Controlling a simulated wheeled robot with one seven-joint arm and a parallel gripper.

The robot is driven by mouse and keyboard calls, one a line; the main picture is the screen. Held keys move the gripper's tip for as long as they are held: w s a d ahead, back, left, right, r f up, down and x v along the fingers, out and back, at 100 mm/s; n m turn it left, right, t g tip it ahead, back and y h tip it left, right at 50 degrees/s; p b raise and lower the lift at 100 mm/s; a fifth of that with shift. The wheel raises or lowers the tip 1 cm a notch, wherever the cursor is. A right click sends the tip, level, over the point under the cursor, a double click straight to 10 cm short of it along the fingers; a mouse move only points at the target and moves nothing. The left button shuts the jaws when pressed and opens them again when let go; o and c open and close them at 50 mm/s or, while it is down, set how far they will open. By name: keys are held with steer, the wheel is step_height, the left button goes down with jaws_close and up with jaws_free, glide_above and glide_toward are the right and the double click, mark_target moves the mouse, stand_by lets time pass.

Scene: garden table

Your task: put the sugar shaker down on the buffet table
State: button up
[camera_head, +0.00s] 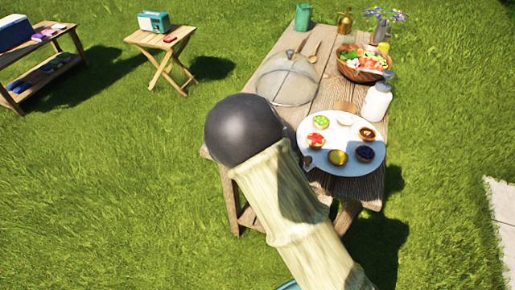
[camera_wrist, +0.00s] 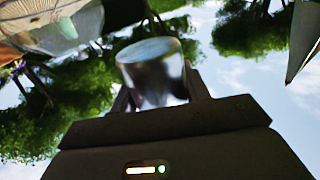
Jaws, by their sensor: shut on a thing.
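The sugar shaker (camera_wrist: 150,72), a shiny silver cylinder, is between the fingers of my gripper (camera_wrist: 157,92) in the wrist view. My gripper is shut on it. In the head view my arm hides the shaker and most of the gripper, so its height over the table cannot be told. The wooden buffet table (camera_head: 368,189) runs from the middle to the top right of the head view. My arm's dark joint is in front of its near left edge.
A white platter (camera_head: 342,168) with several tarts covers the table's near end. Behind it stand a white bottle (camera_head: 376,102), a mesh dome (camera_head: 287,80) and a salad bowl (camera_head: 362,67). A green can (camera_head: 303,17) and flower vase are at the far end. Bare planks (camera_head: 328,93) show between dome and bowl.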

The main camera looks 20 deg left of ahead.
step_height(320, 180, down, 5)
steer(key=shift+w+d+r, duration=0.1)
steer(key=shift+w+d, duration=0.05)
steer(key=shift+f, duration=0.5)
steer(key=shift+s+a, duration=0.25)
steer(key=shift+d+f+b, duration=0.1)
steer(key=shift+f+b, duration=0.25)
steer(key=shift+f, duration=1.7)
steer(key=shift+w, duration=0.1)
steer(key=shift+f, duration=0.15)
steer(key=o, duration=1.1)
steer(key=shift+c, duration=0.2)
